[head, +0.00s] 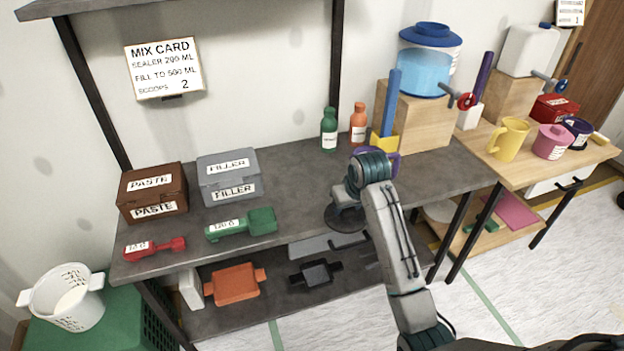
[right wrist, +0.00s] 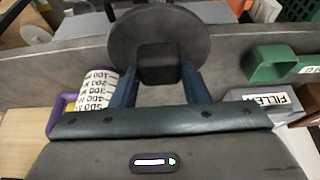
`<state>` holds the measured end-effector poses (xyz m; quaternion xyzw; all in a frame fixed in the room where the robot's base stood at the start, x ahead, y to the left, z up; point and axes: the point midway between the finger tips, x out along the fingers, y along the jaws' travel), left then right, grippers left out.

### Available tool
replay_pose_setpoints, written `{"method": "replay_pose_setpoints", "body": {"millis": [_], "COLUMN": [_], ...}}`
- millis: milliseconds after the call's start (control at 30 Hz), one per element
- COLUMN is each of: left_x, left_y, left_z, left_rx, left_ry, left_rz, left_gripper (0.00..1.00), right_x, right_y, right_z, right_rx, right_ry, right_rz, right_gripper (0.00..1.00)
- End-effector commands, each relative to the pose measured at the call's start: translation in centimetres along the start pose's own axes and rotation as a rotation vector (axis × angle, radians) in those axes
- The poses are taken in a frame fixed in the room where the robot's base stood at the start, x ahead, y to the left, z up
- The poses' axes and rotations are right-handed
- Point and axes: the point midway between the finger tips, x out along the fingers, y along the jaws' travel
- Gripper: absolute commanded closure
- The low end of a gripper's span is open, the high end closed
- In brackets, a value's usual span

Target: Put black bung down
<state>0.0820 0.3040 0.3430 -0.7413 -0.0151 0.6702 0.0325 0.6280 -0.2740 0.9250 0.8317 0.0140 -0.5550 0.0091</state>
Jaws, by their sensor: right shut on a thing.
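The black bung is a dark round disc (head: 346,219) with a square block handle, seen in the right wrist view (right wrist: 158,35). My right gripper (head: 352,194) is shut on that handle, with one finger on each side in the right wrist view (right wrist: 160,78). The disc shows at the bench's front edge in the head view. I cannot tell whether it touches the grey bench (head: 290,190). My left gripper is not in view.
A purple-handled measuring jug (right wrist: 92,90) stands close beside the gripper. A green scoop (head: 242,224), a grey filler box (head: 228,178) and a brown paste box (head: 153,192) are to the left. Green (head: 328,130) and orange (head: 358,124) bottles stand behind. Bench between scoop and bung is clear.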

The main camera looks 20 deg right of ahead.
Motion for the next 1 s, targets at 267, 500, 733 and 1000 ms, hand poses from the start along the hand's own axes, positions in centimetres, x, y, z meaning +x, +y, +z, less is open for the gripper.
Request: {"method": "replay_pose_setpoints", "body": {"millis": [267,500,733,1000], "left_x": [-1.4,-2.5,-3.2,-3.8], "left_y": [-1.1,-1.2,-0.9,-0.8], "left_z": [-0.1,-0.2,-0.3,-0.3], "left_rx": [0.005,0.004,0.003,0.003], "left_ry": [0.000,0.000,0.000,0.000], "left_rz": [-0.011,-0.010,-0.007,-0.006], "left_gripper": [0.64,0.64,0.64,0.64], "right_x": [2.1,4.6,6.6,7.8], "right_y": [-1.5,-3.0,-4.0,-4.3], "right_z": [-4.3,-8.9,-12.3,-13.1], "right_rx": [0.000,-0.001,-0.001,-0.001], "right_ry": [0.000,-0.001,-0.001,-0.003], "right_rz": [-0.003,-0.002,0.000,0.000], "right_gripper": [0.86,0.86,0.86,0.86]}}
